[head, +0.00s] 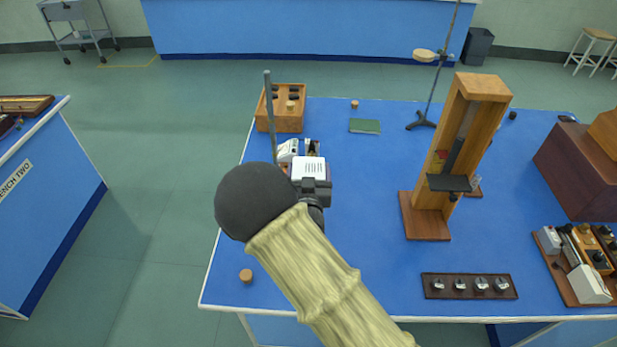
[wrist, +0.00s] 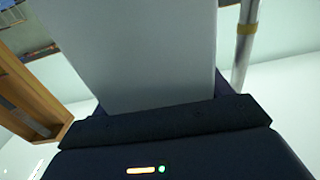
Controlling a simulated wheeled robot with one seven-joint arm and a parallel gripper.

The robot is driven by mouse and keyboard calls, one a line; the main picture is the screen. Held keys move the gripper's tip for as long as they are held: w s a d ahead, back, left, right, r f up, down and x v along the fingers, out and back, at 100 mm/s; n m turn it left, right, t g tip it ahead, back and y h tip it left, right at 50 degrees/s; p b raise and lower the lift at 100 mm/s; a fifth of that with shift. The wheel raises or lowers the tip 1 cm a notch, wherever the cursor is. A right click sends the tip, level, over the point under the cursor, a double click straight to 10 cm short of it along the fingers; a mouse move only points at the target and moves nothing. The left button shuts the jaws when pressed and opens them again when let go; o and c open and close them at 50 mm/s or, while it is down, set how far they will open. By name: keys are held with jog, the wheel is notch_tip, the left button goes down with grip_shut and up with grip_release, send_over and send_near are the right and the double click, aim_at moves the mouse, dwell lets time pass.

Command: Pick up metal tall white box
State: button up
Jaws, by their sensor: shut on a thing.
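The tall white box (head: 309,168) is at my gripper (head: 314,185) over the left part of the blue bench, with its slotted white top showing in the head view. In the wrist view the box (wrist: 135,50) fills the middle as a plain pale grey-white face, rising from the dark gripper body (wrist: 165,125). My gripper is shut on it. My dark round joint and pale arm cover the space in front. The lower part of the box is hidden, so I cannot tell whether it touches the bench.
A wooden box with dark knobs (head: 281,122), a metal rod (head: 270,112) and a small white device (head: 288,151) stand close by. A tall wooden stand (head: 461,150) is to the right. The blue bench (head: 365,235) is clear between.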

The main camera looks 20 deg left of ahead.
notch_tip(320, 180, up, 9)
jog(key=shift+f+b, duration=0.15)
jog(key=shift+b, duration=1)
